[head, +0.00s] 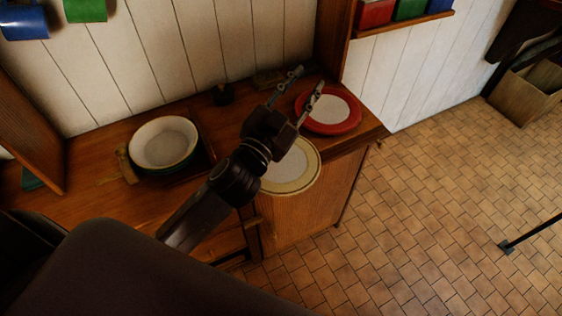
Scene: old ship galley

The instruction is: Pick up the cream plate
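The cream plate (293,170), with a yellowish rim band, lies at the front edge of the wooden counter. It seems to reach over that edge, and my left arm and gripper hide its upper left part. My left gripper (305,86) is open, its two fingers spread and pointing up and right in the head view. The fingertips show past the cream plate, near the left side of the red plate (331,111). I see nothing between the fingers. The gripper's height above the counter is hard to tell. My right gripper is not in view.
A cream bowl (164,143) stands on the left of the counter (218,138), beside a wooden board handle (127,164). A small dark object (223,95) sits by the wall. Mugs hang at upper left. Tiled floor (430,190) is open on the right.

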